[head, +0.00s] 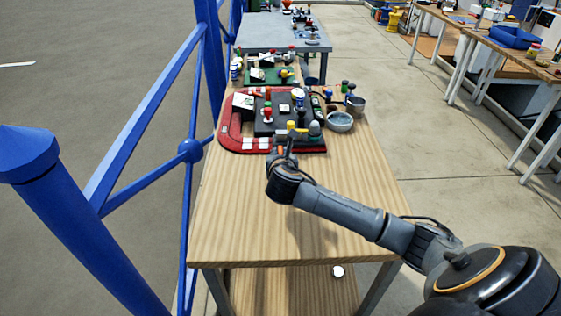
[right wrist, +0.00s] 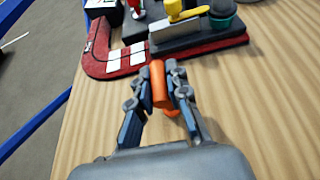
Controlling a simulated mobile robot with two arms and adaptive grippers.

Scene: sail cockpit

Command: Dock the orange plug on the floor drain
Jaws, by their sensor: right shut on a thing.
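My right gripper (right wrist: 157,98) is shut on the orange plug (right wrist: 159,86), a slim orange cylinder held between the fingertips above the bare wood of the table. In the head view my right gripper (head: 284,153) is at the near edge of the red base (head: 229,133), and its fingers are small and partly hidden by the wrist. I cannot pick out the floor drain for certain in either view. My left gripper is not in view.
A dark raised panel (head: 264,127) with several coloured knobs and a yellow handle (right wrist: 185,14) stands inside the red base. A grey bowl (head: 340,122) and a cup (head: 356,105) stand to its right. Blue railing (head: 190,150) runs along the left. The near tabletop (head: 260,225) is clear.

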